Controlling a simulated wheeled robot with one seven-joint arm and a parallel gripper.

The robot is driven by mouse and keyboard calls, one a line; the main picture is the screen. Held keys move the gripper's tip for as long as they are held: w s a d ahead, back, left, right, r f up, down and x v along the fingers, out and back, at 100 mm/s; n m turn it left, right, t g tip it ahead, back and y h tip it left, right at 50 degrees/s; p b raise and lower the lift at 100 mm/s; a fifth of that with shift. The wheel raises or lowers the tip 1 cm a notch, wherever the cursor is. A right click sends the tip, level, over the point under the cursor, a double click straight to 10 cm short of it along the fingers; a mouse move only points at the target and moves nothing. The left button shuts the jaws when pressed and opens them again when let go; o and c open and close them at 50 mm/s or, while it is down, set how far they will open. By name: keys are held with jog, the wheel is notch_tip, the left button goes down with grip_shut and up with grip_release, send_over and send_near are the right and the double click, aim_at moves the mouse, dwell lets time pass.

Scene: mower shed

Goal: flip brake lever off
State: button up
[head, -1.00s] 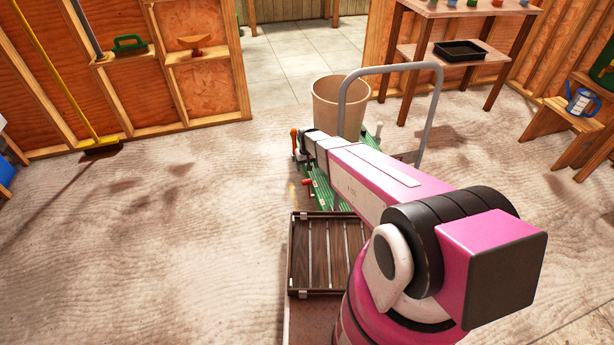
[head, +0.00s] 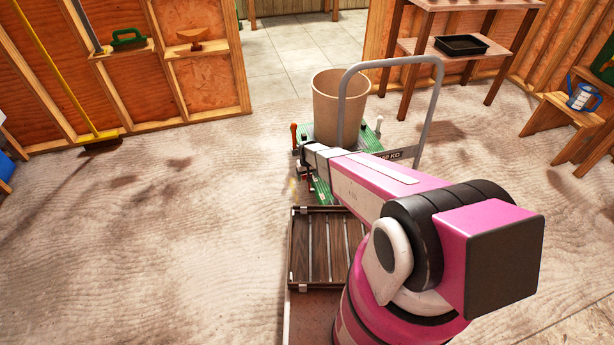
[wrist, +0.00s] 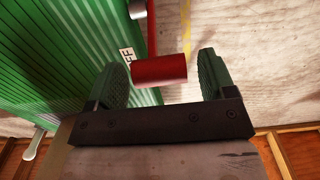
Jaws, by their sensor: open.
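In the wrist view my gripper (wrist: 162,62) is open, with one dark green padded finger on each side of a red lever grip (wrist: 160,71). The grip lies between the fingers, and a gap shows on both sides. It joins a red bar at the side of the green ribbed deck (wrist: 50,60). A white label (wrist: 127,55) beside it shows letters reading "FF", partly cut off. In the head view the green platform cart (head: 322,190) stands ahead, and my arm hides much of it and most of the gripper.
An orange-gripped lever (head: 294,133) rises at the cart's left. A slatted brown tray (head: 300,255) lies nearer to me. The floor to the left is clear.

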jog(key=c, duration=1.3)
jog(key=shift+w+a+f+g+h, duration=0.2)
jog(key=shift+w+f+g, duration=0.05)
jog(key=shift+w+g, duration=0.35)
jog(key=shift+w+a+f+g+h, duration=0.15)
jog(key=shift+w+f+g+h, duration=0.05)
jog(key=shift+w+g, duration=0.35)
jog(key=shift+s, duration=0.1)
jog(key=o, duration=1.3)
